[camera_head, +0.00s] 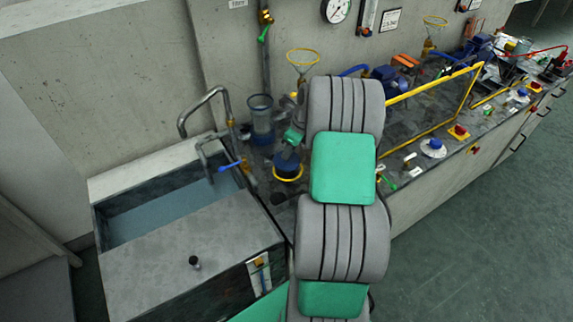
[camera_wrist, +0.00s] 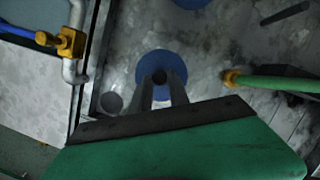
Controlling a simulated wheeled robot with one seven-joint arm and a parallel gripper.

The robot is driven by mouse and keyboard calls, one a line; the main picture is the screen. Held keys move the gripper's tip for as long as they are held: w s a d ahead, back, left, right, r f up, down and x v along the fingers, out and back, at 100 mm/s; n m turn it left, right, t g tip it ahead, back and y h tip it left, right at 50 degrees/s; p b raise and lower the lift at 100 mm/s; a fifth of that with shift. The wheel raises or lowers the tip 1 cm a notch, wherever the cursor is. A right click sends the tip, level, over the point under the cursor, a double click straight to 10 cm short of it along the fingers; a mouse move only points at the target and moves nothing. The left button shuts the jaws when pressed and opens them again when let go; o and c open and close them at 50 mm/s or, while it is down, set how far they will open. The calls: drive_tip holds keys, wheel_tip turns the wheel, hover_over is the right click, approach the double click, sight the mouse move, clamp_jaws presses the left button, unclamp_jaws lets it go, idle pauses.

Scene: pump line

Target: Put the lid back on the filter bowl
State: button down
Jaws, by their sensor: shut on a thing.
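The blue round lid (camera_wrist: 147,66) shows in the wrist view with a dark knob at its middle. My gripper (camera_wrist: 160,80) is shut on that knob. In the head view the lid (camera_head: 287,170) is below my gripper (camera_head: 289,151), with a yellow ring along its lower edge. I cannot tell whether the lid touches the counter. A clear bluish cylinder with a blue base, which looks like the filter bowl (camera_head: 262,116), stands upright behind and left of the lid. Part of a blue shape, probably its base (camera_wrist: 190,3), shows at the wrist view's top edge.
A sink (camera_head: 165,205) with a bent tap and blue lever (camera_head: 230,166) is at the left. A dark round spot (camera_head: 278,199) is on the counter nearby. A yellow funnel (camera_head: 303,58) stands behind. A yellow frame (camera_head: 437,128) and blue pumps (camera_head: 384,77) are to the right.

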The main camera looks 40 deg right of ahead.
drive_tip(key=shift+r+p, duration=1.4)
drive_tip(key=shift+r, duration=0.45)
